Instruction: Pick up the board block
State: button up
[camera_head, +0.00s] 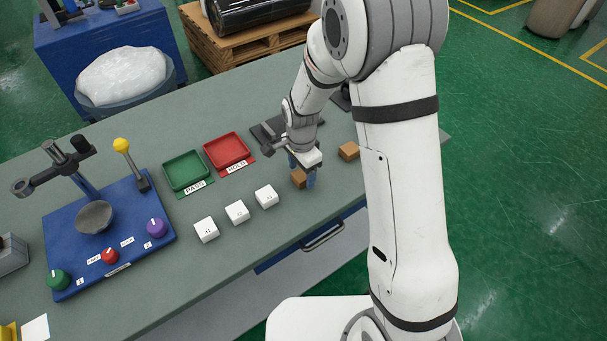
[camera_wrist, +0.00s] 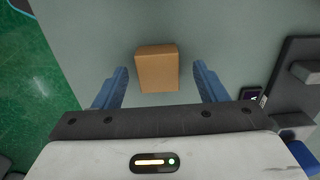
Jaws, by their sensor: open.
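A plain brown block (camera_head: 298,180) sits on the grey-green bench near its front edge, and looks like cardboard or fibreboard. My gripper (camera_head: 303,171) is over it, with blue fingers pointing down. In the wrist view the brown block (camera_wrist: 157,70) lies between the two open blue fingers (camera_wrist: 160,78), with a gap on each side. Its far end reaches slightly past the fingertips. A second brown block (camera_head: 349,151) stands to the right on the bench. No label shows which one is the board block.
White cubes (camera_head: 237,212) stand in a row left of my gripper. Behind them are a green PASS tray (camera_head: 187,171) and a red HOLD tray (camera_head: 228,151). A dark fixture (camera_wrist: 290,82) is at the right in the wrist view. A blue control panel (camera_head: 107,235) fills the left.

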jog(key=shift+f, duration=0.6)
jog(key=shift+c, duration=0.5)
jog(key=c, duration=1)
jog(key=shift+o, duration=0.2)
jog(key=shift+r, duration=0.1)
